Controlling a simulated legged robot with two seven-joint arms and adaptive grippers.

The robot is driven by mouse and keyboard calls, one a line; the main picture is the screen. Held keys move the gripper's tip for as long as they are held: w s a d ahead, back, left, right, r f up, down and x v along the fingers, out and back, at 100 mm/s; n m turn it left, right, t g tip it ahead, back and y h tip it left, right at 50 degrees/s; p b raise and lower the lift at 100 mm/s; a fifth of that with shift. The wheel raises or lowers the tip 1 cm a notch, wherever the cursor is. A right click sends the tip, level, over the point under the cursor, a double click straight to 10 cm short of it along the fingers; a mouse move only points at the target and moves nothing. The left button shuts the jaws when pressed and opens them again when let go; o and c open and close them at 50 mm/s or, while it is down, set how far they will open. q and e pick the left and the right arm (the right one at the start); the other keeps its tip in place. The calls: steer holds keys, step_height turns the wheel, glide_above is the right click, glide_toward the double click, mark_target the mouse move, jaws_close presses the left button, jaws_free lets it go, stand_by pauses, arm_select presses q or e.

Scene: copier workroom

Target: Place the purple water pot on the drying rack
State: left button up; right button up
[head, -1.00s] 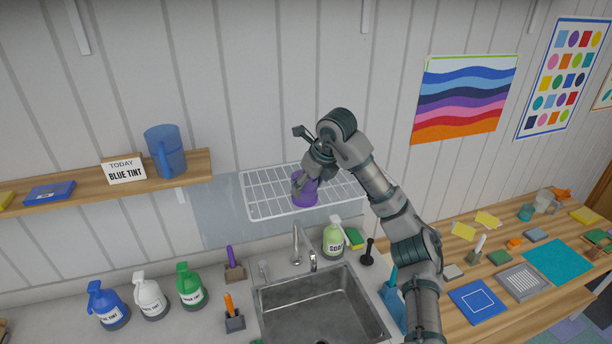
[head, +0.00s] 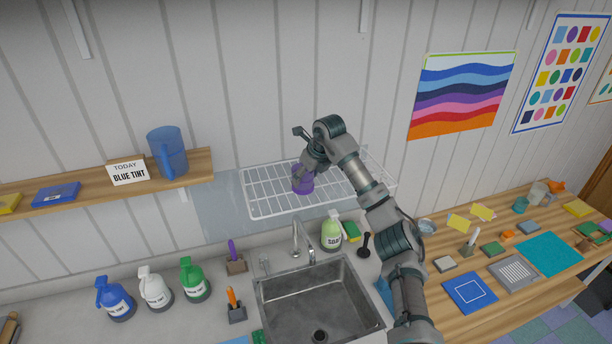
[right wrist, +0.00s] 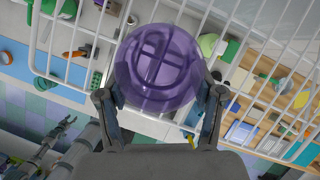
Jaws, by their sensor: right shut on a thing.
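The purple water pot (head: 303,182) is a small translucent cup at the white wire drying rack (head: 262,205), above the sink. In the head view it overlaps the rack's middle; whether its base touches the wires is hard to tell. My right gripper (head: 306,170) is shut on the pot from above and behind. The right wrist view shows the pot (right wrist: 158,68) between the two fingers (right wrist: 160,105), with rack wires (right wrist: 225,20) around it. My left gripper is not seen in the head view.
A steel sink (head: 318,295) with a faucet (head: 297,243) lies below the rack. A green soap bottle (head: 331,231) stands behind the sink. A wooden shelf (head: 90,193) with a blue jug (head: 167,153) is at left. The rack's left part is bare.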

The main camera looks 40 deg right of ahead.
steer(key=o, duration=1.2)
steer(key=b+v, duration=0.1)
steer(key=v, duration=1.1)
steer(key=shift+b, duration=0.35)
